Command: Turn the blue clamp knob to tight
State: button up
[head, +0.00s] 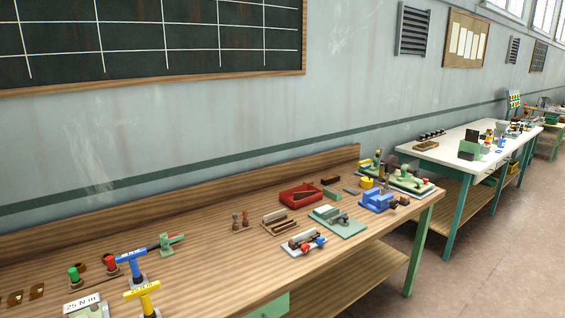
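A small fixture on a white base plate (290,251) sits near the front edge of the wooden workbench, right of the middle of the head view. It bears a grey cylindrical part, a red piece (306,247) and a small round blue knob (320,241) at its right end. This looks like the blue clamp knob, but it is too small to tell how far it is turned. A blue T-handle (131,256) stands upright at the lower left, and a blue vise (378,201) sits at the bench's right end. My gripper is not in view.
The wooden workbench (215,270) has bare room left of the white fixture. A green plate fixture (338,222), a red tray (300,195) and a wooden block stand (278,221) are close behind it. A yellow T-handle (143,292) stands lower left. A white table (455,139) is beyond.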

aim_at(320, 241)
jog(key=i+z, duration=0.2)
jog(key=i, duration=0.3)
jog(key=i+j+z, duration=0.15)
jog(key=i, duration=0.35)
jog(key=i+j+z, duration=0.2)
jog(key=i, duration=0.3)
